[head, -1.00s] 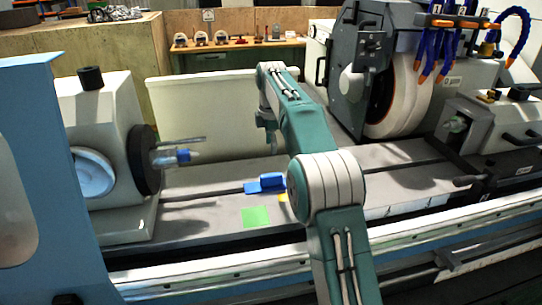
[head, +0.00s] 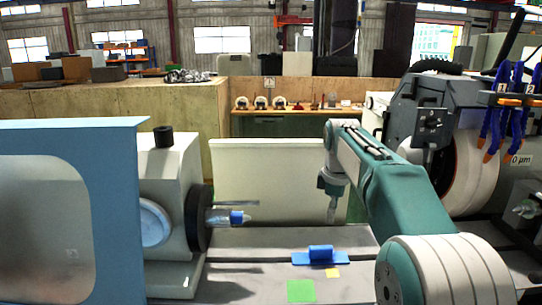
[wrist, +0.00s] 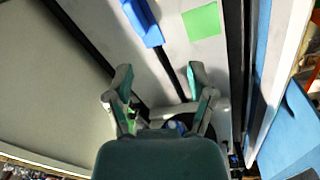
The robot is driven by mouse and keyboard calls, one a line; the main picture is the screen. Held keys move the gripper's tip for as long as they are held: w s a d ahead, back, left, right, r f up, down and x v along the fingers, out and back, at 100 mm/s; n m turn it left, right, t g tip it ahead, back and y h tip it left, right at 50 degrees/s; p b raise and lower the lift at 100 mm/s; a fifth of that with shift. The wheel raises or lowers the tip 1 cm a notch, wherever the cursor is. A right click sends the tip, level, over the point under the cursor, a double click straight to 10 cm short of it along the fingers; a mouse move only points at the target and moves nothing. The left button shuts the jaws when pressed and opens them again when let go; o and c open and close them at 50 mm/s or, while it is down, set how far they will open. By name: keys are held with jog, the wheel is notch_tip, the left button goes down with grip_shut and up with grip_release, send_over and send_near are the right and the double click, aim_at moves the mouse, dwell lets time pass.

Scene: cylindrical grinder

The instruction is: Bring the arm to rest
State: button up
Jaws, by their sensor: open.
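My arm is green and grey; in the head view it reaches up from the lower right, bends at an elbow and hangs down at its far end. My gripper (head: 331,208) points down there, in front of the pale panel and above the machine table (head: 250,240). In the wrist view my gripper (wrist: 160,82) shows two fingers spread apart with nothing between them. The blue block (wrist: 143,20) and green square (wrist: 202,20) also show in the wrist view.
The workhead (head: 172,210) stands at left, with a blue-tipped part (head: 239,217) sticking out of it. A blue door panel (head: 110,170) is at far left. The grinding wheel (head: 473,170) with blue hoses is at right. The pale panel (head: 270,180) stands behind the table.

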jog(key=s+r+m+t, duration=0.1)
jog(key=s+r+m, duration=0.25)
jog(key=s, duration=0.65)
jog(key=s+f+m+t, duration=0.1)
jog(key=s+f+m, duration=0.4)
jog(key=s, duration=0.6)
jog(key=s+f+m+t, duration=0.2)
jog(key=s+f+m, duration=0.3)
jog(key=s, duration=0.7)
jog(key=shift+w, duration=0.1)
jog(key=shift+c, duration=0.9)
jog(key=shift+a, duration=0.15)
